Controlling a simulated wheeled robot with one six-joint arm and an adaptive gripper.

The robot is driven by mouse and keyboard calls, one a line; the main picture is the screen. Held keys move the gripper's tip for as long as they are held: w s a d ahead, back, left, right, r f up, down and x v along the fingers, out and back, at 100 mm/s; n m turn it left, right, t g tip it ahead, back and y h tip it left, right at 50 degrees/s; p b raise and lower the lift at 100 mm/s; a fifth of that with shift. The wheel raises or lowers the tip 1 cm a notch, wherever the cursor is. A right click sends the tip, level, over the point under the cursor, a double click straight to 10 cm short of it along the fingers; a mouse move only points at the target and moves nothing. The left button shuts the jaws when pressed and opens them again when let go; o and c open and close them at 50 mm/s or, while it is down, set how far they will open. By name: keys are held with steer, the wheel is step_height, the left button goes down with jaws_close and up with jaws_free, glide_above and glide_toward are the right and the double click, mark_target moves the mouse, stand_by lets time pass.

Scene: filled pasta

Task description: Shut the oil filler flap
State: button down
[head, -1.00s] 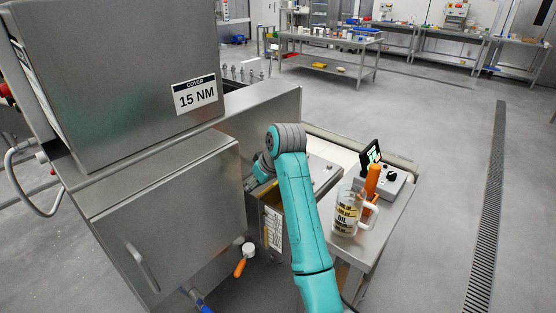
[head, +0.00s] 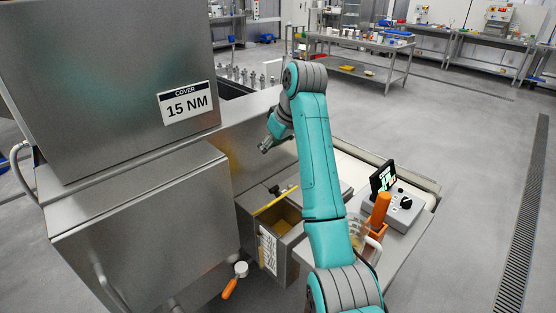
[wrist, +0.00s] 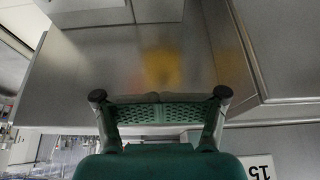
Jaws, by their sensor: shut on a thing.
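The oil filler box (head: 285,262) is a grey metal box with its top open and yellowish inside. A yellow strip (head: 275,201) runs along the back of the opening; it looks like the edge of the raised flap, whose face I cannot make out. My gripper (head: 263,149) is above and behind the box, apart from the strip, beside the steel machine. In the wrist view my gripper (wrist: 157,98) has its finger pads meeting in the middle; anything held between them cannot be made out. A yellow reflection shows on steel beyond.
The oil jug (head: 374,250) stands right of the box, partly hidden behind my arm. An orange-handled tool (head: 380,210) and a control box with a screen (head: 405,208) are near it. The steel cabinet (head: 150,235) blocks the left. Floor at right is clear.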

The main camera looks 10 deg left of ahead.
glide_above(277, 188)
steer(key=w+a, duration=0.3)
steer(key=a, duration=0.1)
step_height(277, 188, down, 8)
steer(key=shift+s+d+f, duration=0.5)
steer(key=shift+d+f, duration=0.2)
steer(key=shift+s+d+f, duration=0.5)
steer(key=shift+d+f, duration=0.15)
steer(key=shift+f, duration=0.05)
steer(key=shift+s+d+f+t+y, duration=0.1)
steer(key=shift+s+d+t+y, duration=0.15)
steer(key=shift+t+y, duration=0.15)
steer(key=shift+s+d+f+t+y, duration=0.15)
steer(key=shift+s+d+t+y, duration=0.15)
steer(key=shift+d+t+y, duration=0.4)
steer(key=shift+s+d+f+t+y, duration=0.3)
steer(key=shift+s+y, duration=0.1)
steer(key=shift+y, duration=0.2)
stand_by(0.7)
